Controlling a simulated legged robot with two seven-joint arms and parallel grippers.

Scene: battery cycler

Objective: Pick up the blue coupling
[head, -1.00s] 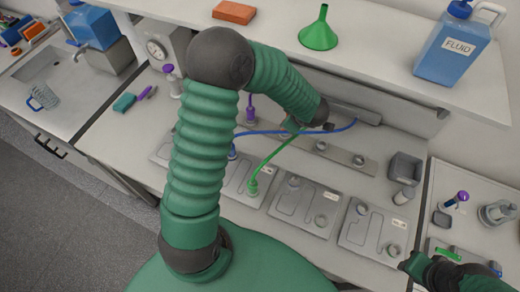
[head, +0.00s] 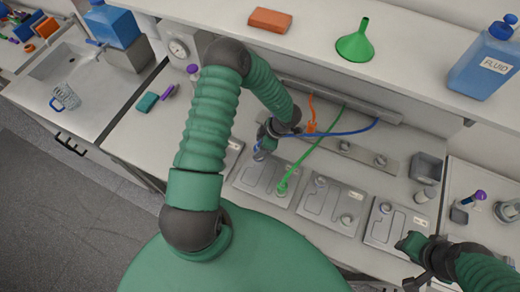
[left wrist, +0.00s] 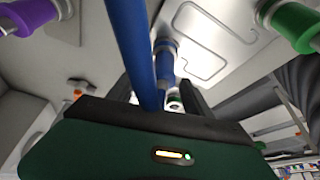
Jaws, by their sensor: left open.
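A green coupling (head: 282,187) with a green hose stands close by on the same plate. An orange hose (head: 312,112) hangs behind. Several plates fill the bench to the right. A shelf holds a green funnel (head: 355,46) and a blue fluid jug (head: 483,65).

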